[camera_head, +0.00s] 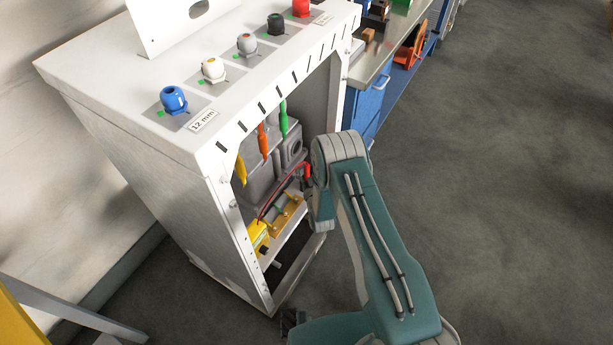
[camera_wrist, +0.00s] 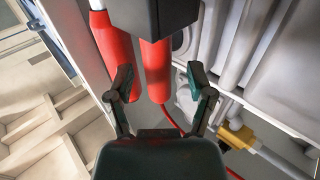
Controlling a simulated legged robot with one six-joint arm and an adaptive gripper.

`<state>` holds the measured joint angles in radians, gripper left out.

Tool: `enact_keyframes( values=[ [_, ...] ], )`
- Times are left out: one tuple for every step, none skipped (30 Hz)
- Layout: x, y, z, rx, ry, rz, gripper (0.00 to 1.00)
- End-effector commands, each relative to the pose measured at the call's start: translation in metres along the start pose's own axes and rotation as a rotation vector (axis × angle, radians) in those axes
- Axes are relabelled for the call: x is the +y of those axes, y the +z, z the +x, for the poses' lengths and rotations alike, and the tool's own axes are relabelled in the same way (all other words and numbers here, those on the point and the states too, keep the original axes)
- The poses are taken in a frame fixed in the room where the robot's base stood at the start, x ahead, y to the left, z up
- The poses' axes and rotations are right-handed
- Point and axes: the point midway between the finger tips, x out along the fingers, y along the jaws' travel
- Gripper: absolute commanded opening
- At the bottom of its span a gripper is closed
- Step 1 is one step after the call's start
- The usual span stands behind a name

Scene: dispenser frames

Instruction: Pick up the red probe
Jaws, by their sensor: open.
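The red probe (camera_wrist: 155,72) hangs upright in the wrist view, with a red cable running down to the right from it. A dark block covers its top. Beside it on the left is another red upright shape (camera_wrist: 112,48); I cannot tell whether it is a second body or a reflection. My gripper (camera_wrist: 160,82) is open, with one finger on each side in the picture; contact with the probe does not show. In the head view a small red part of the probe (camera_head: 307,171) shows at the cabinet opening beside my arm, and my gripper's fingers are hidden.
The white cabinet (camera_head: 150,165) has an open side framed by metal edges. Yellow (camera_head: 240,171), orange (camera_head: 262,141) and green (camera_head: 283,120) probes hang inside, above a yellow block (camera_head: 258,233). Coloured cable glands sit on top. The floor (camera_head: 500,190) to the right is clear.

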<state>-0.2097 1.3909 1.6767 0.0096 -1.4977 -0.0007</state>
Motion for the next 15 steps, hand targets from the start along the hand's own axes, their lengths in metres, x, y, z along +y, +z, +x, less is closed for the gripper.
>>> enact_keyframes(
  values=[
    [0.0001, 0.0001, 0.0016, 0.0, 0.0, 0.0, 0.69],
    [0.0002, 0.0001, 0.0019, 0.0, 0.0, 0.0, 0.69],
    [0.0002, 0.0001, 0.0018, 0.0, 0.0, 0.0, 0.69],
    [0.0002, 0.0001, 0.0017, 0.0, 0.0, 0.0, 0.69],
    [0.0002, 0.0001, 0.0016, 0.0, 0.0, 0.0, 0.69],
    [0.0002, 0.0002, 0.0015, 0.0, 0.0, 0.0, 0.69],
    [0.0002, 0.0002, 0.0015, 0.0, 0.0, 0.0, 0.64],
    [0.0002, 0.0002, 0.0015, 0.0, 0.0, 0.0, 0.51],
    [0.0002, 0.0002, 0.0014, 0.0, 0.0, 0.0, 0.33],
    [0.0002, 0.0001, 0.0014, 0.0, 0.0, 0.0, 0.2],
    [0.0002, 0.0002, 0.0014, 0.0, 0.0, 0.0, 0.06],
    [0.0002, 0.0002, 0.0013, 0.0, 0.0, 0.0, 0.0],
    [0.0002, 0.0002, 0.0013, 0.0, 0.0, 0.0, 0.0],
    [0.0002, 0.0002, 0.0013, 0.0, 0.0, 0.0, 0.0],
    [0.0002, 0.0002, 0.0013, 0.0, 0.0, 0.0, 0.0]
  ],
)
